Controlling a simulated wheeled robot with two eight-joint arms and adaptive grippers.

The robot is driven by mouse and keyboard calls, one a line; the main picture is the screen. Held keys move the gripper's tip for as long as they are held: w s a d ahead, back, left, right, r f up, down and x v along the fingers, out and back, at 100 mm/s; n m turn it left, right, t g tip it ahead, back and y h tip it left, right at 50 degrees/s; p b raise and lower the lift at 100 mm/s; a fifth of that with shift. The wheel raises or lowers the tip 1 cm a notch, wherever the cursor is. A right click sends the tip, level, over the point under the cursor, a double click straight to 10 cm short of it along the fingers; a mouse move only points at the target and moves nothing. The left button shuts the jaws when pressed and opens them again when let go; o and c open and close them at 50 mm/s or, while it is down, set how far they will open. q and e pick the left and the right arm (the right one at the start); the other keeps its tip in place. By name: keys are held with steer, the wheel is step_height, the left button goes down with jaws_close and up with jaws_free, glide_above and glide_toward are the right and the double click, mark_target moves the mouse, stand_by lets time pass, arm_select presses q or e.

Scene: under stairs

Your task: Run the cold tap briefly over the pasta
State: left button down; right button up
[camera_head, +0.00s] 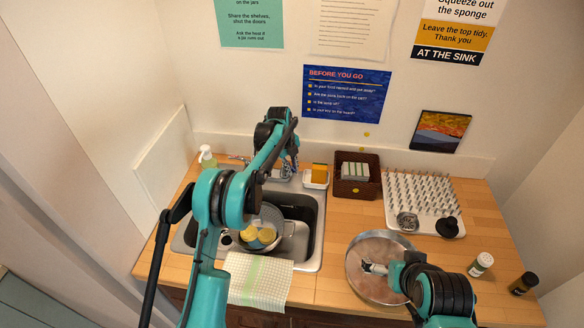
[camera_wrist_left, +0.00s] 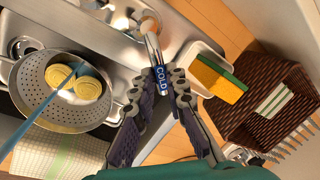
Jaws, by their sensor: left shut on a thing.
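The colander (camera_head: 279,241) sits in the sink with yellow pasta nests (camera_head: 258,236) in it; both are clear in the left wrist view, the colander (camera_wrist_left: 38,72) and the pasta (camera_wrist_left: 88,88). My left gripper (camera_head: 291,163) is at the back of the sink. In the left wrist view the gripper (camera_wrist_left: 160,88) is shut on the tap handle, whose blue label reads COLD (camera_wrist_left: 161,75). A thin blue streak (camera_wrist_left: 30,121), which looks like water, crosses the colander to the pasta. My right gripper (camera_head: 372,268) is over the wide round pan (camera_head: 362,250); its finger opening is unclear.
A checked cloth (camera_head: 258,278) hangs over the sink's front edge. A sponge (camera_head: 319,172) in a white dish and a brown basket (camera_head: 346,186) stand right of the tap. A pegged rack (camera_head: 430,190) and two jars (camera_head: 481,264) are farther right. A soap bottle (camera_head: 207,158) stands at left.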

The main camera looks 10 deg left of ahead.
arm_select(q)
steer(key=c, duration=1.5)
jaws_free()
steer(key=shift+c, duration=0.2)
step_height(320, 180, up, 12)
steer(key=s+a, duration=0.1)
steer(key=shift+s+a, duration=0.3)
steer(key=shift+s, duration=0.05)
steer(key=shift+f, duration=0.1)
